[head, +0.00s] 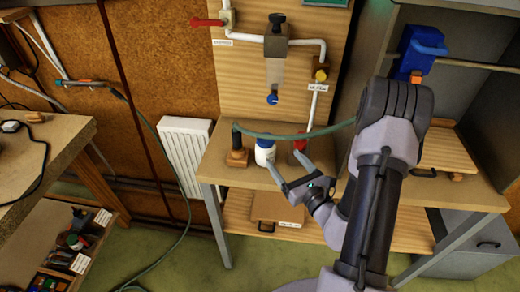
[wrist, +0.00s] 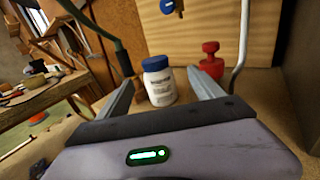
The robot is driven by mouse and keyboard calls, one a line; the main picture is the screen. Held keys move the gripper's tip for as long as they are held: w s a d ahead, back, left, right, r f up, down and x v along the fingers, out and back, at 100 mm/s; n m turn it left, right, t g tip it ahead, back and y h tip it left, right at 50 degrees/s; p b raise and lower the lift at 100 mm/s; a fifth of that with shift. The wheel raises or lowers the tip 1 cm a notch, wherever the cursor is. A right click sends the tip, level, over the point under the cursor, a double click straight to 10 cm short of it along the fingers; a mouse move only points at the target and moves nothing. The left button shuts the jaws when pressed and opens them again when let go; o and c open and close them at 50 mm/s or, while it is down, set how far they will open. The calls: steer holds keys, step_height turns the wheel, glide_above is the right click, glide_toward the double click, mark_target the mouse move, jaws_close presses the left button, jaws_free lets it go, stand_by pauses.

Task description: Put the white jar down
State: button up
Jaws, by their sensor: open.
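The white jar (head: 265,153) with a blue lid stands upright on the wooden bench top in front of the plywood panel. It also shows in the wrist view (wrist: 160,86), with a printed label on its front. My gripper (head: 285,160) is open, its fingers pointing toward the jar. In the wrist view the jar appears between the two open fingers (wrist: 158,88), near their tips. I cannot tell whether either finger touches it.
A red object (wrist: 211,60) stands right of the jar. A wooden block (head: 238,157) with a dark upright stands left of it. The bench's front edge (head: 255,184) is mostly clear.

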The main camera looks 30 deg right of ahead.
mark_target(272, 145)
steer(key=w, duration=0.8)
steer(key=shift+a, duration=0.2)
steer(key=w, duration=0.2)
steer(key=w+a+b, duration=0.1)
steer(key=w, duration=0.2)
steer(key=shift+w, duration=0.35)
steer(key=shift+r, duration=0.1)
jaws_close()
